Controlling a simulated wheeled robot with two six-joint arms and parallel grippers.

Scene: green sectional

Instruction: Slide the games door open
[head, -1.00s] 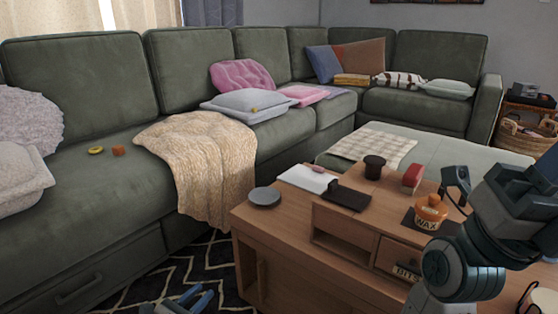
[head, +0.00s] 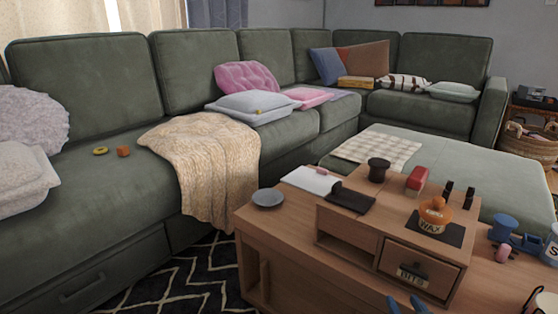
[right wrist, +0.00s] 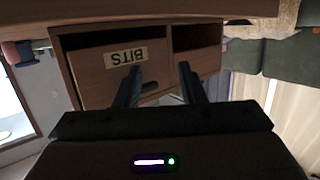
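The wooden coffee table (head: 285,262) shows a front panel with an upright wooden grip (head: 264,277) at its left end. No games label is readable on it, so I cannot tell if this is the games door. My right gripper (head: 408,304) shows only as blue fingertips at the bottom edge in the head view, in front of the table. In the right wrist view its two fingers (right wrist: 160,86) are apart and empty. They point towards the BITS drawer (right wrist: 105,70), which appears upside down there. My left gripper is out of view.
The tabletop box bears a WAX jar (head: 433,216), a red block (head: 417,180) and a dark cup (head: 378,169). A grey disc (head: 268,198) lies near the table's left corner. A green sofa (head: 90,235) stands left; patterned rug (head: 180,280) lies between.

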